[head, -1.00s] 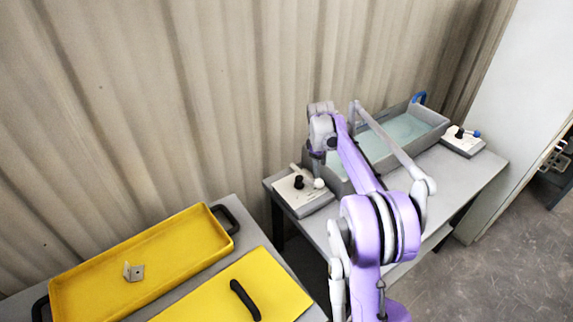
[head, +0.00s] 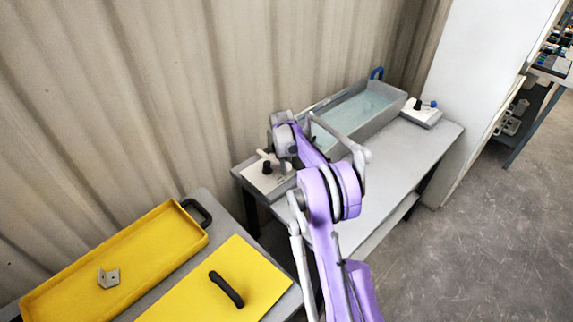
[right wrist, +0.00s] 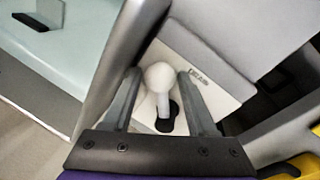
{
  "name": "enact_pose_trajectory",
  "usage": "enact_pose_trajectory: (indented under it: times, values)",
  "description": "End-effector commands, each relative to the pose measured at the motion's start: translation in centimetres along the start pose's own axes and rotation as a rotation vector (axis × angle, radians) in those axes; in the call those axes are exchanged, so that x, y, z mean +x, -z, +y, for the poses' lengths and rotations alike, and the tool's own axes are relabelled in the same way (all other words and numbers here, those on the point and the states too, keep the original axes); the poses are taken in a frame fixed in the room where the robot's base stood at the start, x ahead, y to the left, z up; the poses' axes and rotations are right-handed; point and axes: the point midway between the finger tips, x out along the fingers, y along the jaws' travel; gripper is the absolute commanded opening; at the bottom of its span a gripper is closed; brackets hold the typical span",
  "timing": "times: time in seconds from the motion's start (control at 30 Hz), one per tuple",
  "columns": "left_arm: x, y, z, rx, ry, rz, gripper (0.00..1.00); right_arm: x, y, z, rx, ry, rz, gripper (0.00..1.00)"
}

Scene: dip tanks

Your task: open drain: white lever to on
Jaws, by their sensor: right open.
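The white lever (right wrist: 158,80) has a round ball top and rises from a black slot in a pale control box (right wrist: 205,75) with a printed label. In the right wrist view my right gripper (right wrist: 159,76) is open, with one finger on each side of the lever's ball; whether either finger touches cannot be told. In the head view my right gripper (head: 289,160) is low over the control box (head: 256,181) and hides the ball. A black knob (head: 267,167) shows on that box. My left gripper is not in view.
A grey tank (head: 350,142) of pale liquid stands right behind the gripper. A second control box with a blue-tipped lever (head: 421,115) is at the table's far end. A yellow tray (head: 60,293) with a metal bracket (head: 108,278) and a yellow lid (head: 190,300) lie at left front.

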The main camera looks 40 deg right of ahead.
Motion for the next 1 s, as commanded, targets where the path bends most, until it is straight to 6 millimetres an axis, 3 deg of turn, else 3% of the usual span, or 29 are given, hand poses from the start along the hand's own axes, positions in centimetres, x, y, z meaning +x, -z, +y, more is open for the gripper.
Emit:
enact_pose_trajectory:
  times: [0.2,0.5,0.53,1.0]
  values:
    - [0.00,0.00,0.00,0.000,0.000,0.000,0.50,0.00,0.00,0.00,0.000,0.000,0.000,0.56]
    - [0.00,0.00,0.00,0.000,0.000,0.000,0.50,-0.03,0.01,0.00,0.000,0.000,0.000,0.02]
    - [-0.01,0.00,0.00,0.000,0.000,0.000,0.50,-0.03,0.01,0.00,0.000,0.000,0.000,0.00]
    - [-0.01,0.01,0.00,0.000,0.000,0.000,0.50,-0.06,0.01,0.02,0.000,-0.001,0.000,0.00]
